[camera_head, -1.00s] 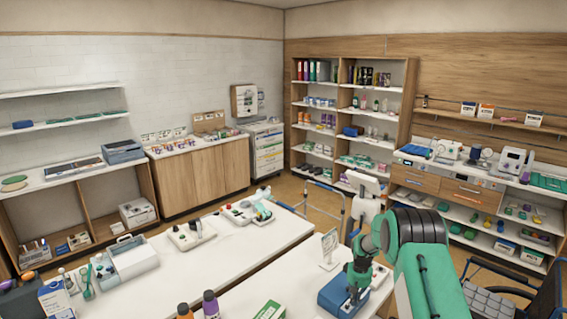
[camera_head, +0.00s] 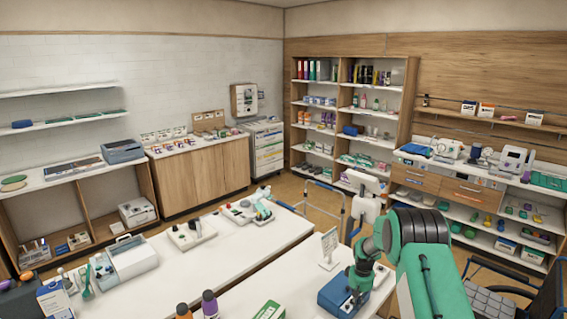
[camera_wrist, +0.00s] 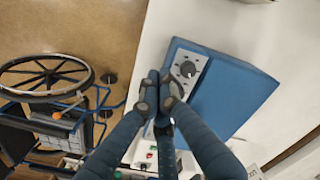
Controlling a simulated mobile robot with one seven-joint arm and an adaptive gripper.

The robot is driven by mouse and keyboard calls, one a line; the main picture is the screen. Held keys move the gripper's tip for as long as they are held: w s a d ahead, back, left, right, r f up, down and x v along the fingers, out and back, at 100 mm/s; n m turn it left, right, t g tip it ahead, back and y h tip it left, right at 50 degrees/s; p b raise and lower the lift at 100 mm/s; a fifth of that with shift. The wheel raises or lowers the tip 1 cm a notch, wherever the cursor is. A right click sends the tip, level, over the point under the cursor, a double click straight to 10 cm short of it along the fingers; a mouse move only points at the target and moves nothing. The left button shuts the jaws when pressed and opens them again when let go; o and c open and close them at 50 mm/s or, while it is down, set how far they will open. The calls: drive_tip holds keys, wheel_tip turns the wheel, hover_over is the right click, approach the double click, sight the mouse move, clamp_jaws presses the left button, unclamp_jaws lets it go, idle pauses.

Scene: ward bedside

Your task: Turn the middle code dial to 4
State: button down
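The blue code box (camera_wrist: 241,84) lies on the white table in the wrist view; it also shows in the head view (camera_head: 335,299) below my gripper. One round grey dial (camera_wrist: 187,69) with marks around it shows on the light plate on its top. My gripper (camera_wrist: 160,76) is at the box, beside this visible dial, with its fingertips pointing down and close together. The fingers cover part of the plate, so the middle dial and its reading are hidden. Whether a dial is between the fingertips cannot be told. My gripper also shows in the head view (camera_head: 356,292).
A small white sign (camera_head: 329,247) stands on the table just behind the box. A wheelchair (camera_wrist: 45,82) is beside the table on the floor. Bare tabletop lies left of the box.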

drive_tip(key=shift+w+a+r, duration=0.1)
drive_tip(key=shift+w+r, duration=0.05)
drive_tip(key=shift+w, duration=0.1)
wheel_tip(320, 180, up, 6)
drive_tip(key=p, duration=0.1)
drive_tip(key=shift+r+p, duration=0.15)
drive_tip(key=shift+p, duration=0.25)
drive_tip(key=p, duration=0.3)
drive_tip(key=shift+w+a+r, duration=0.1)
drive_tip(key=shift+w+r, duration=0.1)
drive_tip(key=shift+r, duration=0.2)
drive_tip(key=p, duration=0.3)
drive_tip(key=shift+a+r, duration=0.1)
drive_tip(key=shift+r, duration=0.1)
drive_tip(key=shift+p, duration=0.6)
drive_tip(key=shift+f, duration=0.25)
